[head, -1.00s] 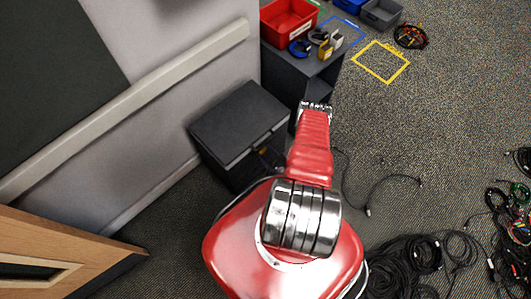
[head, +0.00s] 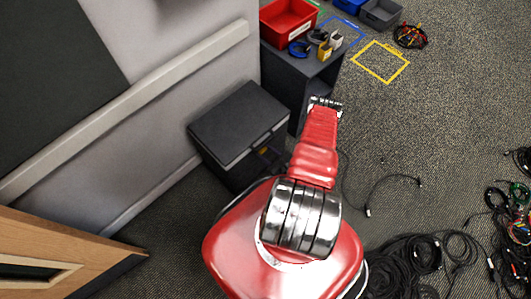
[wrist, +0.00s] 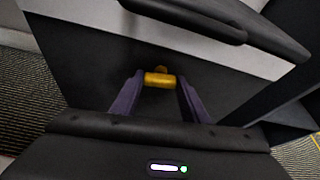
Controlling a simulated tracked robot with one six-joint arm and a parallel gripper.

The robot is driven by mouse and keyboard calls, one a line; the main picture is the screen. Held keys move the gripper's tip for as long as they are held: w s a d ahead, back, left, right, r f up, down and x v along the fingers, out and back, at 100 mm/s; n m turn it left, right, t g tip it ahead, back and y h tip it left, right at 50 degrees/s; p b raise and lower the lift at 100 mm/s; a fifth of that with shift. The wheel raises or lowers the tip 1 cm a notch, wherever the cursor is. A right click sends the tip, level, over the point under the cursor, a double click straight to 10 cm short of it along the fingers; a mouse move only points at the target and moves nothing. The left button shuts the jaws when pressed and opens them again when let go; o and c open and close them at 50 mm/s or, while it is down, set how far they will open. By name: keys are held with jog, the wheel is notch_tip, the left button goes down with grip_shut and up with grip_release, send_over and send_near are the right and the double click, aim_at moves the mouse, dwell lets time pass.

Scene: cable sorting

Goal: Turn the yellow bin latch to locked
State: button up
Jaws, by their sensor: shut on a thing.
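The yellow bin latch (wrist: 160,80) shows in the wrist view as a short bar on the dark front of the bin (wrist: 85,65). It lies crosswise between the two purple fingers of my gripper (wrist: 161,81), which is shut on it. A small knob shows just above the bar. In the head view the black-lidded bin (head: 238,118) stands against the wall, and only a small yellow speck of the latch (head: 265,149) shows on its front. My gripper's fingers are hidden behind my red arm there.
A dark cabinet (head: 297,80) stands beside the bin, with a red tray (head: 289,27) and small items on top. Black cables (head: 405,262) lie on the floor at the lower right. A yellow floor square (head: 381,62) is empty. A wooden piece (head: 60,245) is at the lower left.

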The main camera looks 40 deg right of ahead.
jog(key=shift+m+y, duration=0.4)
jog(key=shift+m, duration=0.1)
jog(key=o, duration=1.1)
jog(key=shift+c, duration=0.2)
jog(key=shift+s+d, duration=0.1)
jog(key=shift+s, duration=0.05)
jog(key=v, duration=1.3)
jog(key=shift+s, duration=0.2)
jog(key=shift+r, duration=0.1)
